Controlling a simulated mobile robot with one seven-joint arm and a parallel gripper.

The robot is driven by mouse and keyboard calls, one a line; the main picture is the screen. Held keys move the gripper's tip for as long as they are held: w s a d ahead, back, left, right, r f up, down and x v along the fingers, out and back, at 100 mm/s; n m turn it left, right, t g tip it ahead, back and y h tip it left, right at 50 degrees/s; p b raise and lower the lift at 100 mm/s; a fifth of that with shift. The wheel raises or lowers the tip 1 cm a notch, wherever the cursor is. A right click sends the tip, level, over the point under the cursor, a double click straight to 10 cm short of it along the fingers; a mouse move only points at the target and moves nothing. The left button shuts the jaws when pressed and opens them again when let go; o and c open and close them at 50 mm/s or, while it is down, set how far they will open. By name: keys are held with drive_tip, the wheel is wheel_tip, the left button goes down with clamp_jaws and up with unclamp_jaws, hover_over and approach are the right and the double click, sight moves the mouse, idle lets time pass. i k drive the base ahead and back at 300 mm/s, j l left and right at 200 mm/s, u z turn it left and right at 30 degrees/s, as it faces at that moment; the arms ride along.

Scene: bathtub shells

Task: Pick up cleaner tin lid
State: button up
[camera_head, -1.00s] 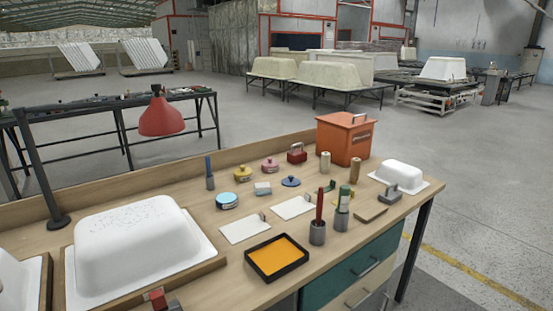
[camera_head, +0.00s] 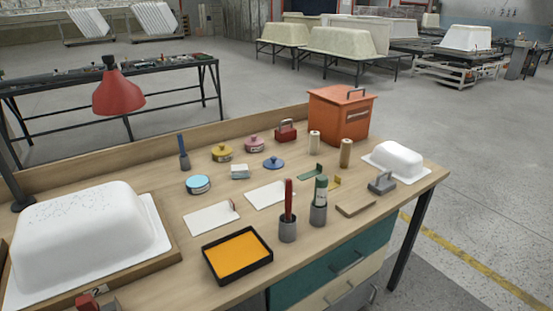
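A small dark blue lid (camera_head: 273,163) with a knob on top lies flat on the workbench, right of centre, in the head view. A round light blue tin (camera_head: 198,185) stands to its left and nearer to me. A yellow tin (camera_head: 222,152) and a pink tin (camera_head: 254,144), each with a knob on top, stand behind. No label is readable, so I cannot tell for certain which piece is the cleaner tin lid; the loose blue lid fits best. My gripper does not show in the view.

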sight(273, 164)
drive_tip(key=i+l+u, duration=0.1)
drive_tip(key=l, duration=0.25)
drive_tip(key=i+l, duration=0.2)
drive_tip(key=l, duration=0.2)
drive_tip(key=i+l+u, duration=0.15)
drive_tip(key=l, duration=0.2)
drive_tip(key=i+l, duration=0.15)
drive_tip(key=l, duration=0.25)
drive_tip(key=i+l+u, duration=0.15)
drive_tip(key=l, duration=0.65)
drive_tip(key=i+l+u, duration=0.15)
drive_tip(key=l, duration=0.25)
drive_tip(key=i, duration=0.5)
